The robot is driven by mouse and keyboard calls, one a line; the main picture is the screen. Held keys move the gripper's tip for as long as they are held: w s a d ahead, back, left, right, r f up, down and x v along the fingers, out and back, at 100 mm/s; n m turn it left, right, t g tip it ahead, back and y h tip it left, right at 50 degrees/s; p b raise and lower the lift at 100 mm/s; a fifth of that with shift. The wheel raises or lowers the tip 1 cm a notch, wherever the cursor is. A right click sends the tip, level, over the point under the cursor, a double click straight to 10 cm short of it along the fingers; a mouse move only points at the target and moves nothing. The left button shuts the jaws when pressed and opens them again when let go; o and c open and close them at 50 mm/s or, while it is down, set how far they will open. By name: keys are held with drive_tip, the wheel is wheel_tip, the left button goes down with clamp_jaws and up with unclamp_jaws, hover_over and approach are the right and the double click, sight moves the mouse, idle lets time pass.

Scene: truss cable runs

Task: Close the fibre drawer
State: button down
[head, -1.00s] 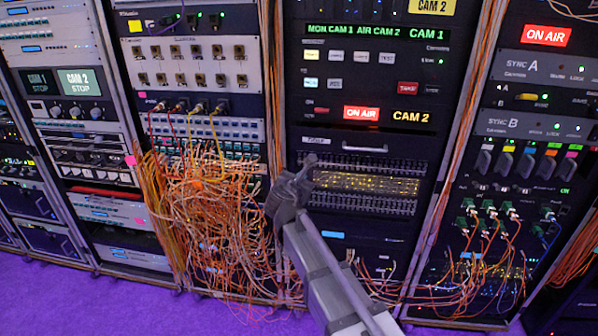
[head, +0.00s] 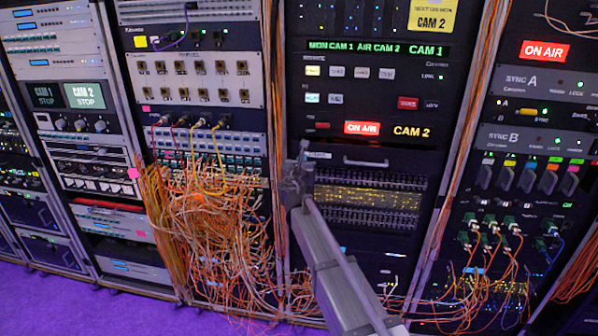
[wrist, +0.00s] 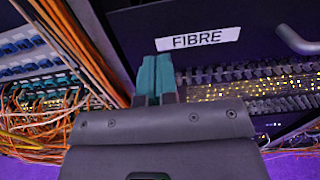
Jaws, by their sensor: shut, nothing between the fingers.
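The fibre drawer has a dark front (head: 345,158) in the middle rack, below the CAM 2 panel. Its white FIBRE label (wrist: 206,38) is clear in the wrist view, with a grey bar handle (wrist: 298,38) to its right. The handle (head: 366,163) also shows in the head view. My gripper (head: 303,150) is at the left end of the drawer front. Its teal fingers (wrist: 156,72) are together and empty, just below and left of the label. Whether they touch the front, and how far the drawer stands out, I cannot tell.
A tangle of orange and white cables (head: 215,220) hangs left of my gripper. An orange cable bundle (wrist: 82,45) runs down the rack post close to the fingers. A patch panel with yellow lights (head: 370,200) lies below the drawer front. Purple floor (head: 90,305) is clear at lower left.

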drive_tip(key=shift+w+d, duration=0.15)
drive_tip(key=shift+w, duration=1.25)
drive_tip(key=w, duration=0.4)
drive_tip(key=shift+w+d, duration=0.15)
drive_tip(key=shift+w, duration=0.2)
drive_tip(key=shift+r, duration=0.15)
